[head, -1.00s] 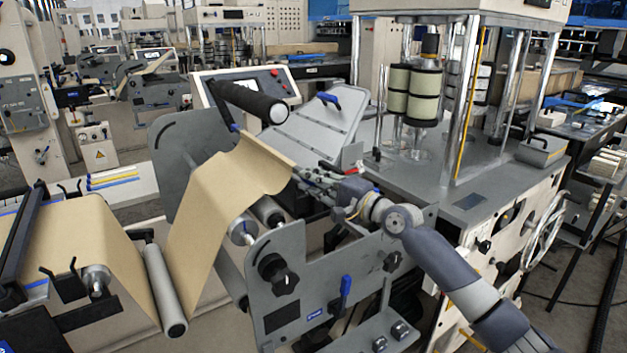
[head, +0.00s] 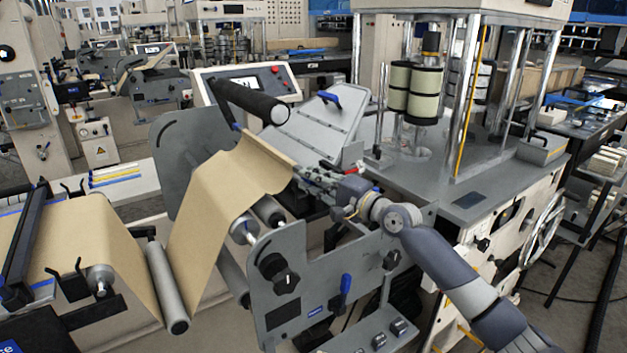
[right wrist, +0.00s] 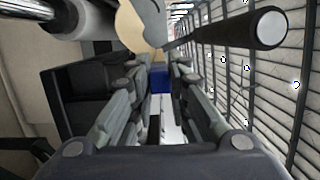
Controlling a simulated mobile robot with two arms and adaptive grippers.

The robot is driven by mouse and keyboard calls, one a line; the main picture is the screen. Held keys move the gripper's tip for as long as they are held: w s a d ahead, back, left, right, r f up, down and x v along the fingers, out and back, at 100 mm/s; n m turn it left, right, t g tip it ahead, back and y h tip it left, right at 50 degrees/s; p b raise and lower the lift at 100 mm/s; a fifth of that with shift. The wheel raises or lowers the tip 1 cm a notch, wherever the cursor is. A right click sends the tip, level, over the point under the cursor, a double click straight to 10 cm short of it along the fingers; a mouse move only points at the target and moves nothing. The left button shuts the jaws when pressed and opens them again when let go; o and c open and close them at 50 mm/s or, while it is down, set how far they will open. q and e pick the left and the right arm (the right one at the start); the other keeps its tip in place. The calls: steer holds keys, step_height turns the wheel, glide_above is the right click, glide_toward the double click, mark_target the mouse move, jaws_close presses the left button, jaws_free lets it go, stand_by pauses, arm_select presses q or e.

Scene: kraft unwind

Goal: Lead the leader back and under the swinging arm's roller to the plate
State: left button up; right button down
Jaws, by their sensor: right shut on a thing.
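The tan kraft leader (head: 215,205) rises from the lower roller (head: 166,290) between the grey side plates and bends over at its top. My right gripper (head: 303,174) is shut at the leader's right corner. In the right wrist view, the gripper (right wrist: 158,75) points at the tan paper (right wrist: 132,28), with a blue piece (right wrist: 160,78) between the fingers. The black roller (head: 250,102) sits just above and behind the leader's top edge; the paper is not around it. A sloping grey plate (head: 312,130) lies behind it. The left gripper is not visible.
A side plate with black knobs (head: 279,273) and a blue lever (head: 345,290) stands below my right arm. A control panel (head: 250,85) is behind the black roller. The press with chrome posts (head: 465,90) stands to the right.

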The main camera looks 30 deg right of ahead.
steer(key=shift+f+b, duration=1.05)
steer(key=shift+f, duration=0.25)
steer(key=shift+f+b, duration=1.15)
steer(key=shift+f, duration=0.6)
steer(key=c, duration=1.4)
jaws_free()
steer(key=shift+c, duration=0.2)
